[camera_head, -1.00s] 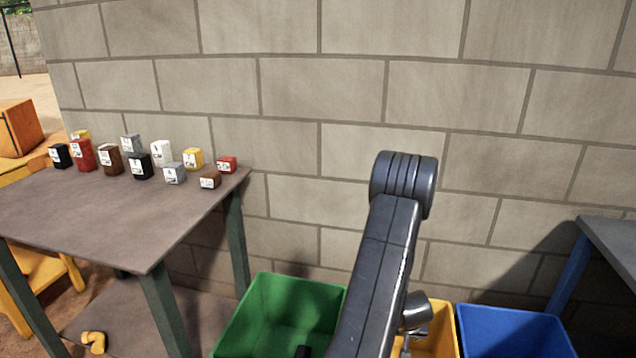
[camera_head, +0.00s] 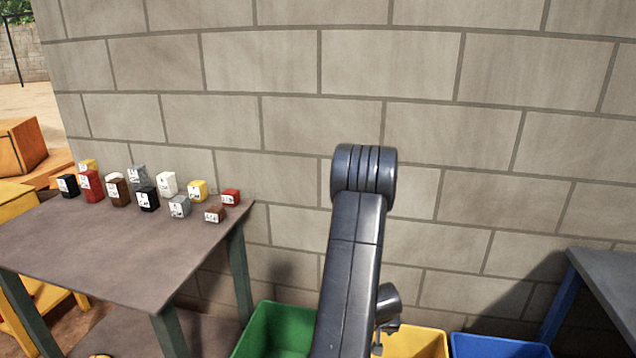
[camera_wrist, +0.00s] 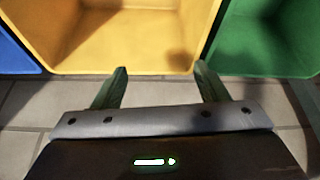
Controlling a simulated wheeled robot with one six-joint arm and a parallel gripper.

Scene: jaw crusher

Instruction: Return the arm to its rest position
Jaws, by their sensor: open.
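My gripper (camera_wrist: 161,82) shows in the wrist view with its two green fingers spread apart and nothing between them. It is over or in front of the yellow bin (camera_wrist: 130,30); the exact distance cannot be told. In the head view my arm stands raised in the middle, in front of the block wall. A small part of the wrist end shows low beside the arm, above the yellow bin (camera_head: 420,343), and the fingers are hidden there.
A table (camera_head: 120,255) at the left bears several small labelled blocks (camera_head: 147,198). A green bin (camera_head: 275,328) and a blue bin (camera_head: 498,346) flank the yellow one. A grey-topped table (camera_head: 612,280) stands at the right. The block wall (camera_head: 480,120) closes off the back.

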